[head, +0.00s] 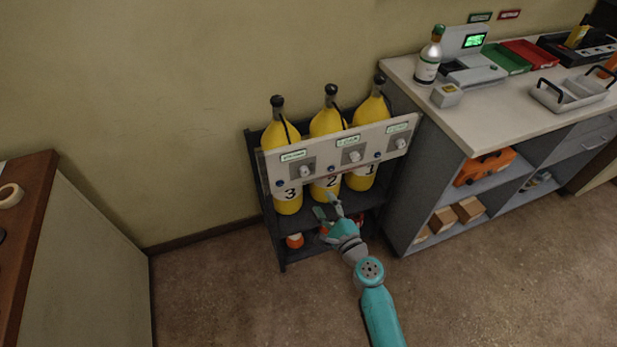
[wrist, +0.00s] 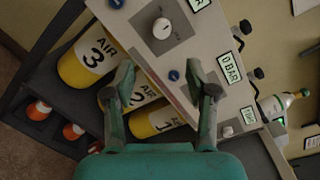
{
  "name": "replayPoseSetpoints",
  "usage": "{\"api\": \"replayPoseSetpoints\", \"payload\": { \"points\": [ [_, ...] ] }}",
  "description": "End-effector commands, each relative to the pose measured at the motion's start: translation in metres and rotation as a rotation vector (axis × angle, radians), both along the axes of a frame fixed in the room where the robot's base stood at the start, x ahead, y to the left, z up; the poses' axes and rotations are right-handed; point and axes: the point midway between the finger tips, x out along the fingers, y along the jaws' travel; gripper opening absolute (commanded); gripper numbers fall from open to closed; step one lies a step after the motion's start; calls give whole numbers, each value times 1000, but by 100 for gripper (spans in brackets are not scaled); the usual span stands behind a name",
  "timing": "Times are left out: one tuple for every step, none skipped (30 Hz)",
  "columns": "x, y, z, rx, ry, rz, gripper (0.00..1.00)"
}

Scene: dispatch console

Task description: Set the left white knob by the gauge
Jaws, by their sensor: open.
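The left white knob (head: 305,171) sits on a grey square plate at the left of the pale panel (head: 378,129). In the wrist view, this knob (wrist: 162,28) is clear, with a dark mark on its face. The green-lit gauge above it (head: 293,156) is too small to read; in the wrist view the gauge (wrist: 199,5) is cut by the top edge. My gripper (head: 327,205) is open and empty, low in front of the panel near bottle 2. In the wrist view, my gripper (wrist: 160,66) has its fingers apart, clear of the knob.
A middle knob (head: 354,156) and right knob (head: 400,143) share the panel with small blue knobs (head: 326,170). Yellow air bottles (head: 288,198) stand behind it in a dark rack (head: 283,250). A counter (head: 497,115) stands close on the right; the floor left is clear.

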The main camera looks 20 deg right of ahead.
Motion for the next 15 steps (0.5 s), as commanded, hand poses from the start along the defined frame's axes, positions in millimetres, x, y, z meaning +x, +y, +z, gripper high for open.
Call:
{"api": "replayPoseSetpoints", "payload": {
  "points": [
    [4,-1,2,12,-4,2,56],
    [6,-1,2,17,-4,3,56],
    [8,-1,2,22,-5,4,56],
    [10,-1,3,23,-6,4,56],
    [12,0,3,23,-6,4,56],
    [16,0,3,22,-7,4,56],
    [20,1,3,22,-7,4,56],
    [24,1,3,22,-7,4,56],
    [30,2,3,21,-7,5,56],
    [35,2,4,21,-7,5,56],
    [40,3,3,20,-6,5,56],
    [47,3,3,20,-7,5,56],
    [52,4,3,20,-6,4,56],
    [58,5,3,20,-6,4,56],
    [65,5,3,20,-7,4,56]
  ]
}}
